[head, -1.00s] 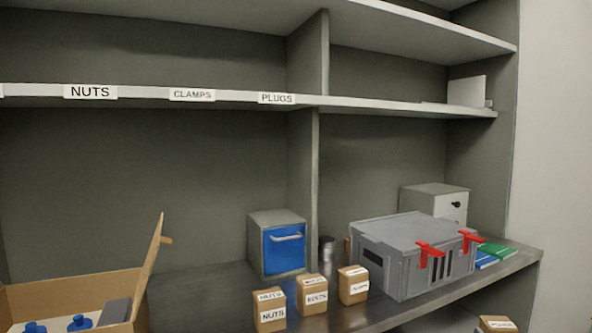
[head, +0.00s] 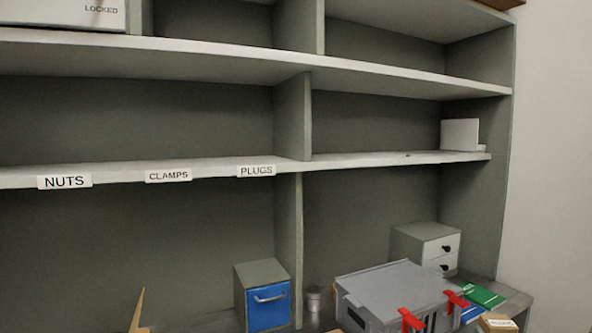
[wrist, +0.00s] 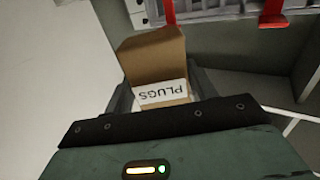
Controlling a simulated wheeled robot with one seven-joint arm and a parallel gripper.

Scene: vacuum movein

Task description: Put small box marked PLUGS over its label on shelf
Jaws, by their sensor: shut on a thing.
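The small brown box marked PLUGS (wrist: 154,56) is held in my gripper (wrist: 158,92), with a dark finger on each side. Its white label is upside down in the wrist view. In the head view only the top of this box (head: 500,321) shows at the bottom right; my gripper is out of that view. The PLUGS label (head: 256,171) is on the front edge of the middle shelf, right of the CLAMPS label (head: 169,176) and the NUTS label (head: 64,182). The shelf above the PLUGS label looks empty.
An upright divider (head: 293,115) stands just right of the PLUGS label. Below are a blue-fronted cabinet (head: 267,305), a grey case with red latches (head: 395,290) and a white drawer unit (head: 428,246). A white object (head: 460,135) stands at the shelf's right end.

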